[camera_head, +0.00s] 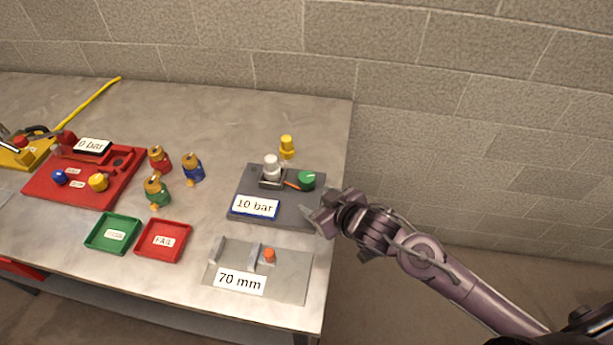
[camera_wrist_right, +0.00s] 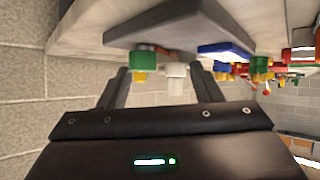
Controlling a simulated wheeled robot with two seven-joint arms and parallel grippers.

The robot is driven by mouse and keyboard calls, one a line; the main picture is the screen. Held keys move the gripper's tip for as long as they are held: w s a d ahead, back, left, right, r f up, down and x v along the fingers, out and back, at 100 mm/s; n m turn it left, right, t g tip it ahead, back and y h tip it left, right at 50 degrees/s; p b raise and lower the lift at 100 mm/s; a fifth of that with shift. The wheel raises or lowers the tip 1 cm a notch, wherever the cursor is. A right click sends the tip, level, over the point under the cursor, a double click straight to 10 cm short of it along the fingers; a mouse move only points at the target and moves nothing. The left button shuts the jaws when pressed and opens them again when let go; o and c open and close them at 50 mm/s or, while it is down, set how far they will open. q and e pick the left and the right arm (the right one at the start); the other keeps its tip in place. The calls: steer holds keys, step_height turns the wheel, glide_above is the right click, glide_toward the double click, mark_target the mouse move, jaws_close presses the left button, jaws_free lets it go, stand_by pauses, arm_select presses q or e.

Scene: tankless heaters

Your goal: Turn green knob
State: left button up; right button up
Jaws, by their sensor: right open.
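The green knob (camera_head: 306,180) sits on the right part of the dark grey "10 bar" panel (camera_head: 286,212), beside a grey-white cylindrical fitting (camera_head: 271,168). My right gripper (camera_head: 322,211) is just off the panel's right edge, apart from the knob. In the right wrist view, which is upside down, the open fingers (camera_wrist_right: 160,82) point toward the panel. The green knob (camera_wrist_right: 143,61) shows beyond the fingertips, between them and closer to the left finger. Nothing is between the fingers. My left gripper is not in view.
A yellow-topped fitting (camera_head: 286,147) stands behind the panel. The grey "70 mm" plate (camera_head: 292,285) lies in front. Green (camera_head: 92,243) and red (camera_head: 143,252) trays, several coloured fittings and a red "0 bar" panel (camera_head: 45,186) are left. A block wall (camera_head: 450,120) stands behind.

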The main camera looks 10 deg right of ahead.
mark_target(309, 178)
steer(key=w+y, duration=0.1)
steer(key=w+n+y, duration=0.1)
steer(key=w+d+n+y, duration=0.1)
steer(key=shift+d+r, duration=0.1)
steer(key=shift+r, duration=0.3)
steer(key=shift+w+d+n+g+y, duration=0.2)
steer(key=shift+d+y, duration=0.2)
steer(key=shift+d, duration=0.2)
steer(key=shift+w+d+n+g+y, duration=0.2)
steer(key=shift+d+y, duration=0.2)
steer(key=shift+d, duration=0.15)
steer(key=shift+d+r, duration=0.1)
steer(key=shift+d, duration=0.25)
steer(key=shift+w+a, duration=0.3)
steer(key=p+x, duration=0.1)
steer(key=x, duration=0.6)
steer(key=shift+s, duration=0.15)
steer(key=shift+c, duration=0.5)
steer(key=c, duration=0.9)
steer(key=shift+a+p, duration=0.1)
steer(key=shift+p, duration=0.25)
